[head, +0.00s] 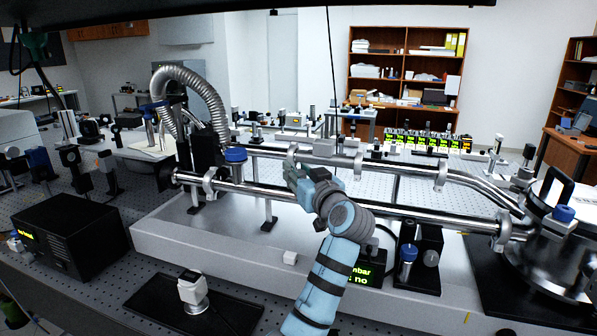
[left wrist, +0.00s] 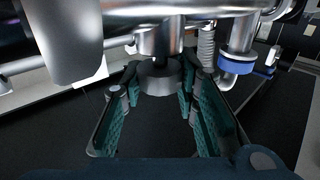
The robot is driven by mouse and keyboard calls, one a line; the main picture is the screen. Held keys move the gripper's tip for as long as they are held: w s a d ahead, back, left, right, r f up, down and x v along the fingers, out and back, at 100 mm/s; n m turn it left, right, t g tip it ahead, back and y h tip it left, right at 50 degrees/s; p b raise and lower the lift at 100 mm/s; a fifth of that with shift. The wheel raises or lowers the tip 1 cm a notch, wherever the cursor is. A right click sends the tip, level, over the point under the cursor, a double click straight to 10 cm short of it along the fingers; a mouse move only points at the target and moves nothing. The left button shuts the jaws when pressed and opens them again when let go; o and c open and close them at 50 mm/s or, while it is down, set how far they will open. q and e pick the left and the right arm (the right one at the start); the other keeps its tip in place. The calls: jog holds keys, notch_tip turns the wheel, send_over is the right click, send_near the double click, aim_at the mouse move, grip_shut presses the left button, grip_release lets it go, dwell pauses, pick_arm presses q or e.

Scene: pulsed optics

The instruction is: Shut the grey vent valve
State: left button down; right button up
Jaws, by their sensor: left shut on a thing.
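The grey vent valve shows in the left wrist view as a dark grey round knob (left wrist: 160,80) under a shiny metal pipe fitting. My left gripper (left wrist: 160,92) has its two teal fingers on either side of the knob and is shut on it. In the head view my left gripper (head: 298,180) reaches up to the steel pipes near the middle of the bench; the knob is hidden there behind the gripper and wrist. How far the valve is turned cannot be told. My right gripper is in neither view.
Steel pipes (head: 410,223) run across the bench close around the gripper. A blue-capped valve (head: 236,156) stands to the left, and another blue knob (head: 563,213) is at the right. A display box with green text (head: 366,272) sits beside my forearm.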

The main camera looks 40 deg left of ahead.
aim_at(299, 172)
pick_arm(q)
jog(key=m+t+h+p, duration=0.3)
jog(key=t, duration=0.1)
jog(key=shift+r, duration=0.15)
jog(key=m+t+h+p, duration=0.2)
jog(key=m+h, duration=0.1)
jog(key=shift+a+t+h, duration=0.1)
jog(key=shift+t+h, duration=0.3)
jog(key=m+t+h+p, duration=0.1)
jog(key=m+h, duration=0.1)
jog(key=h, duration=0.1)
jog(key=m+t+h+p, duration=0.1)
jog(key=m+h, duration=0.1)
jog(key=h, duration=0.1)
jog(key=shift+p, duration=0.3)
jog(key=shift+m+h+p, duration=0.5)
jog(key=shift+m+h, duration=0.8)
jog(key=shift+h, duration=0.8)
jog(key=c, duration=1.2)
grip_release()
jog(key=shift+f, duration=0.2)
notch_tip(299, 172, up, 10)
jog(key=shift+r, duration=0.1)
